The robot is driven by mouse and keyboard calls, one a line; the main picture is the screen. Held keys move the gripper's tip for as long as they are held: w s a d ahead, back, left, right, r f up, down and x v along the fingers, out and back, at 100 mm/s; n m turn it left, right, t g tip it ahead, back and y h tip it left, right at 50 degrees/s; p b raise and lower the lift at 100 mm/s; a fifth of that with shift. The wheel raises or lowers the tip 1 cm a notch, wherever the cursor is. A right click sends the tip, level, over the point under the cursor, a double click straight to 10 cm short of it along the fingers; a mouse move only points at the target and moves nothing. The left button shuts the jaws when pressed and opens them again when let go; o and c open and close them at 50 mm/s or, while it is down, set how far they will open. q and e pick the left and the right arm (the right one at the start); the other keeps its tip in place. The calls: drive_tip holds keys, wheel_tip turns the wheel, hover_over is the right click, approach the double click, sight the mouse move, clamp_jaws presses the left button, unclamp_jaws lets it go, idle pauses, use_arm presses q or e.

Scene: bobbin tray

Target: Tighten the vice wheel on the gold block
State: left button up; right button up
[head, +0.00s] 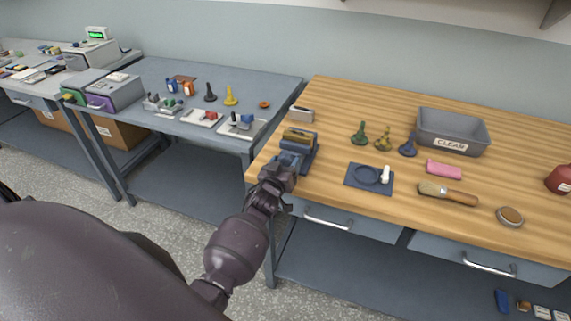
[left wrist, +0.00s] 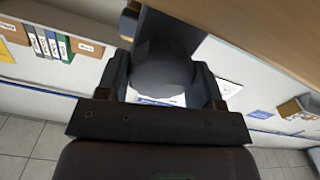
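A blue vice (head: 307,158) stands at the left front corner of the wooden bench. The gold block (head: 298,135) sits at its top, between the jaws as far as I can see. My left gripper (head: 288,170) is at the front of the vice and hides the wheel in the head view. In the left wrist view, a dark rounded part that looks like the vice wheel (left wrist: 165,72) lies between the two fingers of my left gripper (left wrist: 164,80). The fingers stand apart on either side of it; whether they press on it is unclear. My right gripper is out of view.
A small grey-and-tan item (head: 301,115) lies just behind the vice. A gap separates the bench from the grey table (head: 215,80).

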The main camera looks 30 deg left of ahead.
use_arm(q)
drive_tip(key=shift+c, duration=1.2)
drive_tip(key=m, duration=0.4)
drive_tip(key=shift+m, duration=0.4)
drive_tip(key=o, duration=0.9)
drive_tip(key=v, duration=1.1)
drive_tip(key=shift+w, duration=0.1)
